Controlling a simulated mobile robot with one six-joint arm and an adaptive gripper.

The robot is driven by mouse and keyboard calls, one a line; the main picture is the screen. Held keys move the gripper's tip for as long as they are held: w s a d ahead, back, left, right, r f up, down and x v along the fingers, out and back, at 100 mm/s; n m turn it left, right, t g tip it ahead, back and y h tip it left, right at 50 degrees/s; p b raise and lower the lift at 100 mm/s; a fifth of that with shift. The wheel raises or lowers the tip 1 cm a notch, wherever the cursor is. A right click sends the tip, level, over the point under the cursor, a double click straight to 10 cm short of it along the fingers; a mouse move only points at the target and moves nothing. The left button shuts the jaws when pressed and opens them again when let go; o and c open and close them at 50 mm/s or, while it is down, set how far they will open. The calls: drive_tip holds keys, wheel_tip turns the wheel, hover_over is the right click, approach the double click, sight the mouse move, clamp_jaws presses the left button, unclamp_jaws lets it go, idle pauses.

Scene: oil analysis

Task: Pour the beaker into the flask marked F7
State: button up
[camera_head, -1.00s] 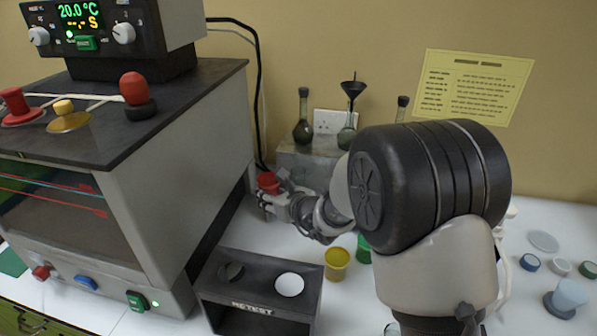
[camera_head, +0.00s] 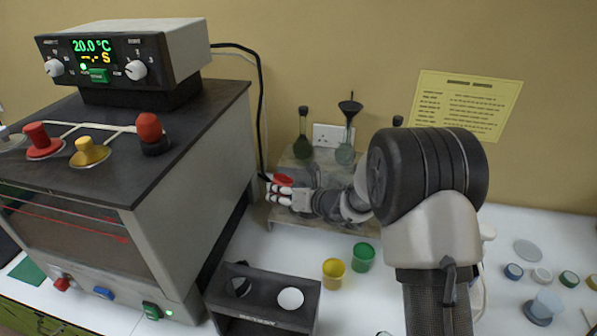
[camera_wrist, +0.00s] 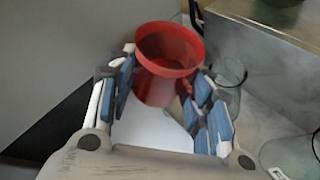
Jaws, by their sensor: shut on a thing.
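My gripper (camera_head: 280,192) is shut on a red beaker (camera_head: 283,179) and holds it upright or nearly so by the left end of the grey stand. In the wrist view the beaker (camera_wrist: 166,62) sits between the blue-padded fingers (camera_wrist: 160,95); its contents are not clear. On the stand (camera_head: 325,158) are a dark, narrow-necked flask (camera_head: 303,148) at left and a greenish flask (camera_head: 345,154) with a dark funnel (camera_head: 350,106) in its neck. A third flask (camera_head: 398,121) shows only its top above my arm. I cannot read any flask marking.
A large grey machine (camera_head: 195,150) stands close on the left, with a black cable behind it. A black RETEST rack (camera_head: 262,312), a yellow cup (camera_head: 334,270) and a green cup (camera_head: 363,256) stand in front. Clear glassware (camera_wrist: 228,85) is beside the beaker in the wrist view.

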sight(290, 180)
drive_tip(key=shift+m+g+y, duration=0.4)
drive_tip(key=shift+m, duration=0.3)
drive_tip(key=r+p, duration=0.1)
drive_tip(key=p, duration=0.1)
drive_tip(key=d+r+p, duration=0.1)
drive_tip(key=p, duration=0.1)
drive_tip(key=w+r+p, duration=0.1)
drive_tip(key=r+p, duration=0.1)
drive_tip(key=p, duration=0.1)
drive_tip(key=shift+w+d, duration=0.1)
drive_tip(key=shift+d, duration=0.1)
drive_tip(key=shift+d+f+m+y+p, duration=0.15)
drive_tip(key=shift+f+m+y+p, duration=0.2)
drive_tip(key=shift+f, duration=0.25)
drive_tip(key=shift+w+f+m+p, duration=0.1)
drive_tip(key=shift+w+m+p, duration=0.05)
drive_tip(key=shift+m+p, duration=0.15)
drive_tip(key=shift+w+r+m+g+y+p, duration=0.1)
drive_tip(key=shift+r+m+g+y+p, duration=0.4)
drive_tip(key=shift+p, duration=0.7)
drive_tip(key=shift+f+m+b, duration=0.25)
drive_tip(key=shift+f+b, duration=0.05)
drive_tip(key=shift+f, duration=0.05)
drive_tip(key=shift+f+m+y, duration=0.15)
drive_tip(key=shift+m+y, duration=0.2)
drive_tip(key=shift+m, duration=0.05)
drive_tip(key=shift+d+r+m+y+p, duration=0.15)
drive_tip(key=shift+r+m+y+p, duration=0.15)
drive_tip(key=shift+m+y+p, duration=0.15)
